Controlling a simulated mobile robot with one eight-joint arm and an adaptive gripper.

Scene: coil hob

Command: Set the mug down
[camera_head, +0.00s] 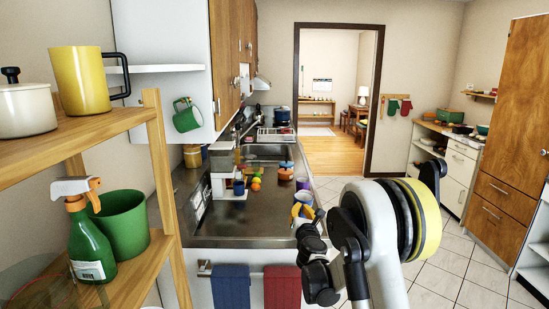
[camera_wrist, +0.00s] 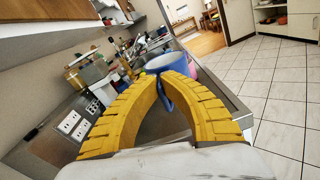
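A blue mug (camera_wrist: 168,62) is at the tips of my gripper's yellow fingers (camera_wrist: 165,82) in the wrist view. The fingers close together on its handle side, and the mug looks roughly upright. In the head view the blue-purple mug (camera_head: 305,197) shows just beyond my gripper (camera_head: 298,211), near the right edge of the steel counter (camera_head: 245,218). The fingers partly hide the mug. I cannot tell whether its base touches the counter.
Colored items, including an orange ball (camera_head: 256,184), stand further back on the counter, near the sink (camera_head: 266,152). The near counter is bare.

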